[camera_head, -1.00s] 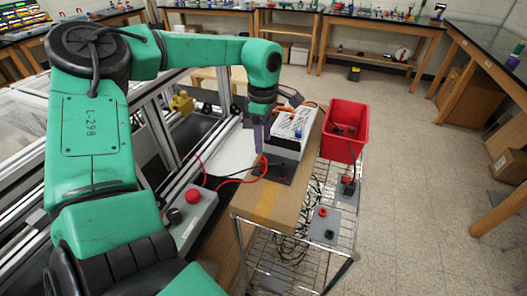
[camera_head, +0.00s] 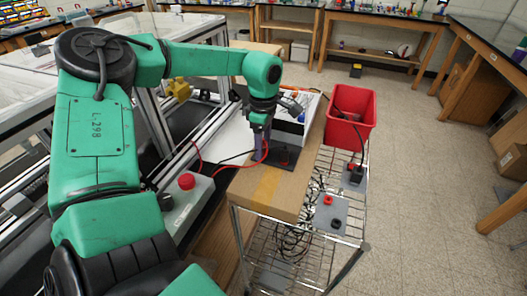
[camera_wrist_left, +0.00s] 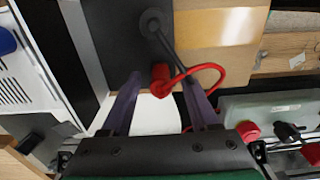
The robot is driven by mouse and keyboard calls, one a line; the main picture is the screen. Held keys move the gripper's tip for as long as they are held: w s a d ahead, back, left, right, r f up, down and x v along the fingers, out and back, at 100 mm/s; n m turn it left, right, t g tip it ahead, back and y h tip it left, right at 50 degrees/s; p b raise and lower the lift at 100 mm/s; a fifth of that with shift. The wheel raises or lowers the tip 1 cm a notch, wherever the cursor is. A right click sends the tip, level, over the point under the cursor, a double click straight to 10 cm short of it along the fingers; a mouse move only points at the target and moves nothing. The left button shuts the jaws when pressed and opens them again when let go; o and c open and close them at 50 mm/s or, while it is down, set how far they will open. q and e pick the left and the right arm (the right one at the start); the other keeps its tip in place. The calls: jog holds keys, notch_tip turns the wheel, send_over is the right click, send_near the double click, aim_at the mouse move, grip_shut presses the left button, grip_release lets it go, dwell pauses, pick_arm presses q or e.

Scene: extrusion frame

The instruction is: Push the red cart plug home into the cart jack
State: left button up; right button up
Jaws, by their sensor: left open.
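The red cart plug (camera_wrist_left: 160,78) shows in the left wrist view between the tips of my left gripper's purple fingers. Its red cable (camera_wrist_left: 215,68) loops to the right. My left gripper (camera_wrist_left: 162,88) is open, with a gap visible on both sides of the plug. In the head view my left gripper (camera_head: 262,150) points down beside the dark plate (camera_head: 286,158) on the wooden top. The cart jack appears to be the red ring (camera_head: 328,199) on a grey plate at the cart's right side, clear of the gripper. My right gripper is not in view.
A black ring (camera_head: 336,222) sits beside the red one. A red bin (camera_head: 350,118) stands behind them. A red button box (camera_head: 188,182) is left of the wooden top (camera_head: 265,190). Cables hang in the wire cart. Open floor lies to the right.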

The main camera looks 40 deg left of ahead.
pick_arm(q)
jog(key=shift+r, duration=0.1)
dwell(0.3)
jog(key=shift+b, duration=0.4)
dwell(0.6)
grip_shut()
jog(key=shift+r, duration=0.1)
dwell(1.4)
jog(key=shift+r+p, duration=2)
jog(key=shift+r, duration=0.95)
